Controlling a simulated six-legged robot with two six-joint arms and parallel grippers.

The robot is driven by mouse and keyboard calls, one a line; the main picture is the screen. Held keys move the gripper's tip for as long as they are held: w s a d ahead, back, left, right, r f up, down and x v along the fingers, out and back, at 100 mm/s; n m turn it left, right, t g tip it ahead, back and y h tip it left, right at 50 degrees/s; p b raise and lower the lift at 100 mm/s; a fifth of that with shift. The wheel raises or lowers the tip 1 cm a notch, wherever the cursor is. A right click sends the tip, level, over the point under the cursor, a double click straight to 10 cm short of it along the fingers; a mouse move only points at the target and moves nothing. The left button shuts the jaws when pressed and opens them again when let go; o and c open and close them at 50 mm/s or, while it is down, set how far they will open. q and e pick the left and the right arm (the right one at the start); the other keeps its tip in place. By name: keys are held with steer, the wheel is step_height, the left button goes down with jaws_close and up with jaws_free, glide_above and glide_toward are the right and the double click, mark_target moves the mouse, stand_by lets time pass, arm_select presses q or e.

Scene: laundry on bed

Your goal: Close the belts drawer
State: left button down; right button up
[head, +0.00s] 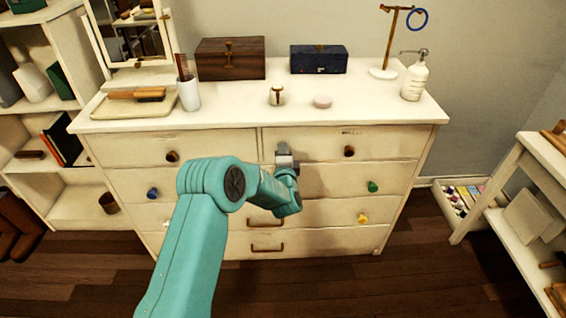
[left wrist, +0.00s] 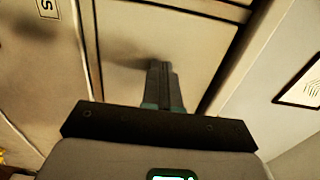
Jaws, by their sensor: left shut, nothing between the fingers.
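A white dresser (head: 430,125) fills the middle of the head view. Its top-right drawer (head: 315,142) has a dark brown knob (head: 349,152) and a small label too small to read. That drawer looks about flush with the front. My left gripper (head: 286,152) is shut and empty at the left part of this drawer's front. In the left wrist view its closed fingers (left wrist: 160,72) point at a pale drawer front (left wrist: 150,35), very near or touching it. A label ending in "S" (left wrist: 47,7) shows there. My right gripper is in neither view.
On the dresser top stand a brown box (head: 230,58), a blue box (head: 318,59), a white cup (head: 188,95), a pump bottle (head: 414,78) and a mirror. Shelves are at left, a white table (head: 545,160) at right. The wooden floor (head: 420,275) in front is clear.

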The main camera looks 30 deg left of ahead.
arm_select(q)
steer(key=shift+w+a+r, duration=0.15)
steer(key=shift+a+r, duration=0.05)
steer(key=shift+r, duration=0.3)
steer(key=v, duration=1.6)
steer(key=shift+s+d+f, duration=0.3)
steer(key=shift+f, duration=0.1)
